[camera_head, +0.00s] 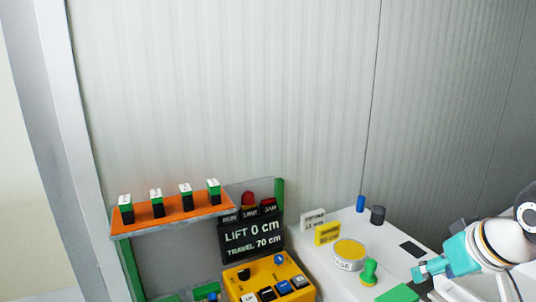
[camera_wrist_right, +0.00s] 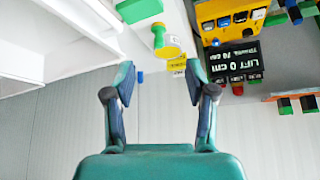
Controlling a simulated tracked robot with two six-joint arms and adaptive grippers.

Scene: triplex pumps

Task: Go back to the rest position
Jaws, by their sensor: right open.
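My right gripper (camera_head: 424,271) shows at the right of the head view, over the white bench top. In the right wrist view its two fingers (camera_wrist_right: 159,80) stand apart with nothing between them. The yellow-topped round item (camera_head: 348,254) and a green knob-shaped item (camera_head: 369,271) stand on the bench, left of the gripper and apart from it. My left gripper is not in view.
The white bench (camera_head: 390,238) also holds a yellow sign (camera_head: 327,233), a blue cylinder (camera_head: 360,203) and a dark cylinder (camera_head: 377,215). A yellow control box (camera_head: 266,277) stands below a black display (camera_head: 252,239). An orange shelf (camera_head: 170,215) bears several green-and-black blocks. A ribbed wall (camera_head: 230,90) stands behind.

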